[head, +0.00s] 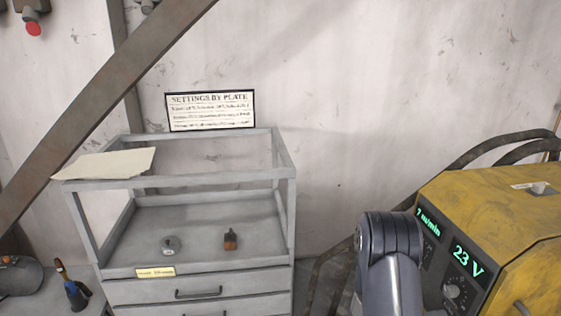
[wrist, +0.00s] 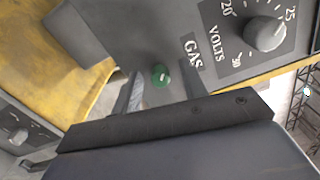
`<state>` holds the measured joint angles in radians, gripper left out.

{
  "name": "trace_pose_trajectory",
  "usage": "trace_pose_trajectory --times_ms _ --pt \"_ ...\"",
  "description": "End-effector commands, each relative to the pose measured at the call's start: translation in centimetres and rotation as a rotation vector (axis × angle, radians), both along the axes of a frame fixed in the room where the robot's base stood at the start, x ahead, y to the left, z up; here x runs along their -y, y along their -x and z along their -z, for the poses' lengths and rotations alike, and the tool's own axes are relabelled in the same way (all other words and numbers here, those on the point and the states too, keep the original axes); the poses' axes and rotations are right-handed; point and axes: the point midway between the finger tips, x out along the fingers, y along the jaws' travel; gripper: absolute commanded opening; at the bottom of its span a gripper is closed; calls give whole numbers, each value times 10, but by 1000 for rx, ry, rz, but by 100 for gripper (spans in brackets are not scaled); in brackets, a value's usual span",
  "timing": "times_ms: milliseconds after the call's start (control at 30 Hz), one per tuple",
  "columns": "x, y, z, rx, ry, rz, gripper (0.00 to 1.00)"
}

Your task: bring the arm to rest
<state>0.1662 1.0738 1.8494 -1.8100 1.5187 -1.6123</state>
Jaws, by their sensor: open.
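My arm (head: 388,262) rises at the lower middle right of the head view, in front of the yellow welding machine (head: 500,205). My gripper is outside the head view. In the wrist view, part of my gripper (wrist: 165,122) fills the bottom as a dark bar and a blue-grey body. It is open, with nothing seen held in it. Beyond it is the machine's grey panel (wrist: 130,35), with a VOLTS knob (wrist: 266,34) near 25 and a green button (wrist: 161,76) by the word GAS. The gap between gripper and panel is hard to judge.
A grey drawer cart (head: 200,290) stands left of my arm, with two small items and a paper sheet (head: 105,164) on it. A settings sign (head: 210,110) stands behind it. Dark cables (head: 490,150) run behind the machine. A slanted beam (head: 100,105) crosses the upper left.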

Motion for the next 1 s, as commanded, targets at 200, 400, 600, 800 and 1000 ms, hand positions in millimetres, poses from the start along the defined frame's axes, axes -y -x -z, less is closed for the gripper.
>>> trace_pose_trajectory --times_ms 200,400,600,800,1000 --pt "0 0 3 199 -16 0 41" --pt "0 0 3 388 -31 -1 41" --pt "0 1 3 580 -46 -1 41" --pt "0 1 3 778 -60 -1 41" --pt "0 1 3 981 -77 -1 41"
